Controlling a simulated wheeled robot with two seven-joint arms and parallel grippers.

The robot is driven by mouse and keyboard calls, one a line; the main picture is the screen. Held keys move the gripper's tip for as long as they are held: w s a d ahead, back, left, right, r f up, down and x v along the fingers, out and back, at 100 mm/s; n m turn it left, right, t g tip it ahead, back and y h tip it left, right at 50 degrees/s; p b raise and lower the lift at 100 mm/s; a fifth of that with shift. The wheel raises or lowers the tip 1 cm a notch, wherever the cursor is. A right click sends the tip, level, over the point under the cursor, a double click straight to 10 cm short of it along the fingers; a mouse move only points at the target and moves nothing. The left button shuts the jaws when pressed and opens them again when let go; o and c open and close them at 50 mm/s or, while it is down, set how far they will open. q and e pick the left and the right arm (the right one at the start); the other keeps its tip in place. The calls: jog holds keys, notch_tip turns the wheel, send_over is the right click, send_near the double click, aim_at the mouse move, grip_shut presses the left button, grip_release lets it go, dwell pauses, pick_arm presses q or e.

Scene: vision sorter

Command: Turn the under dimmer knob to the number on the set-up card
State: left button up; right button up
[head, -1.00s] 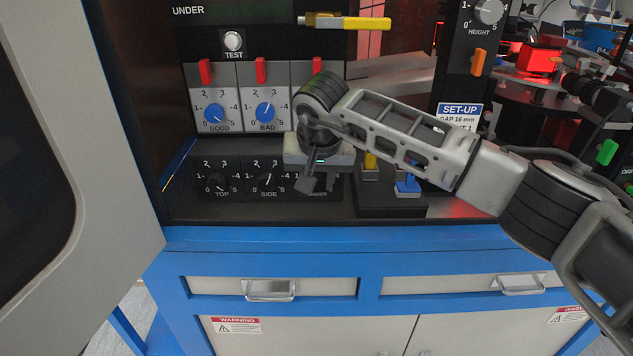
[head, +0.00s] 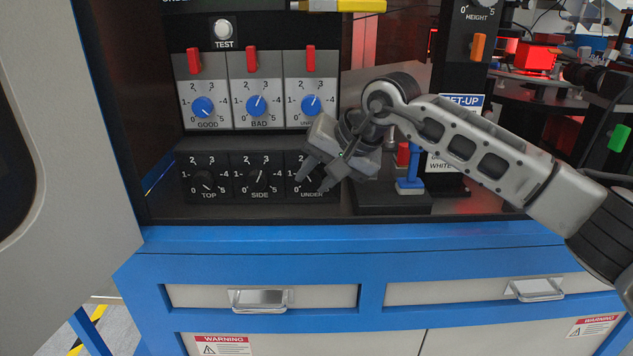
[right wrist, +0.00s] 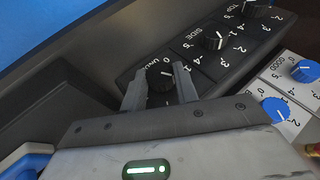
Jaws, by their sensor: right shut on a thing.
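The under dimmer knob (right wrist: 160,80) is a round black knob with a white pointer line, on the black panel at the UNDER label. My right gripper (head: 314,179) reaches down to it from the right, and its fingers are shut on the knob's sides. In the right wrist view the gripper (right wrist: 160,88) has one finger on each side of the knob. In the head view the fingers hide most of the knob and its scale, so I cannot read its number. The set-up card (head: 462,100) is mostly hidden behind my right arm. My left gripper is out of view.
The black TOP knob (head: 205,183) and SIDE knob (head: 260,182) sit left on the same panel. Above are blue knobs, including BAD (head: 257,105), with red switches. A blue-topped part (head: 411,168) stands close right of the gripper. A grey door stands open at left.

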dwell(0.3)
jog(key=o, duration=1)
jog(key=shift+r, duration=0.1)
jog(key=b+v, duration=0.1)
jog(key=v, duration=1.5)
